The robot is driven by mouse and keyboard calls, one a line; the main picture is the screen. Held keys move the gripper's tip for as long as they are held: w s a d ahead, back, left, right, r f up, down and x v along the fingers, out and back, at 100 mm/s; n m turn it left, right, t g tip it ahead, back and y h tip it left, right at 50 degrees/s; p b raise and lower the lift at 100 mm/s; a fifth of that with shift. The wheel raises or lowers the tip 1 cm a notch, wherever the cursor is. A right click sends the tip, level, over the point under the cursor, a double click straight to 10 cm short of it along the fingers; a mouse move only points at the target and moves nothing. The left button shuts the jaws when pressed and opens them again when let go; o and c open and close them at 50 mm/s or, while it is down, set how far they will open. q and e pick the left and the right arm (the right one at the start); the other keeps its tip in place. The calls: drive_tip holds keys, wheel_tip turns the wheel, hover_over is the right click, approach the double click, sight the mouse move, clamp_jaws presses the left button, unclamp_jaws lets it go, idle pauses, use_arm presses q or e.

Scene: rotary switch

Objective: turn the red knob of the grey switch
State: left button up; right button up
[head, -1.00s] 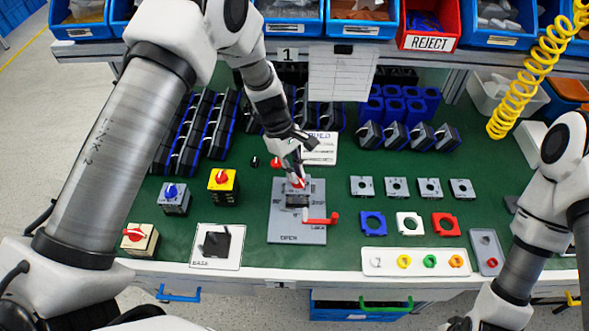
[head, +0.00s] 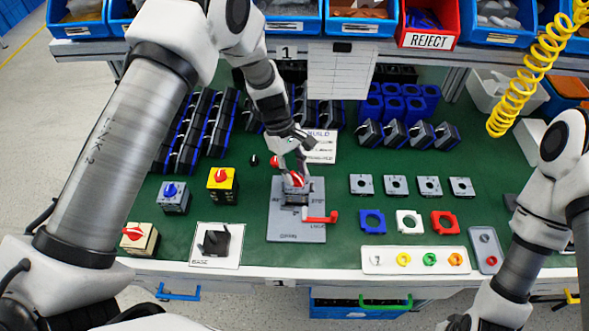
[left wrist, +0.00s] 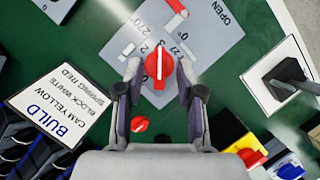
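The grey switch (head: 294,199) sits on a grey plate (head: 297,232) with degree marks. Its red knob (head: 296,180) shows on top. In the left wrist view the red knob (left wrist: 158,70) is round with a raised grip and a white line that points up the picture. My left gripper (head: 292,167) is over the switch. In the left wrist view its two fingers (left wrist: 159,75) are spread on either side of the knob, with gaps visible. The switch body under the knob is mostly hidden there. My right arm shows at the right, but its gripper is out of view.
A red handle (head: 320,218) sticks out on the plate. A yellow switch (head: 222,186) and a blue-knobbed switch (head: 173,198) stand to the left. A BUILD card (head: 320,156) lies behind. A white tray of coloured rings (head: 417,261) lies to the right.

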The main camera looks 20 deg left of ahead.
use_arm(q)
drive_tip(key=v, duration=1.2)
drive_tip(key=shift+w, duration=0.1)
idle(0.9)
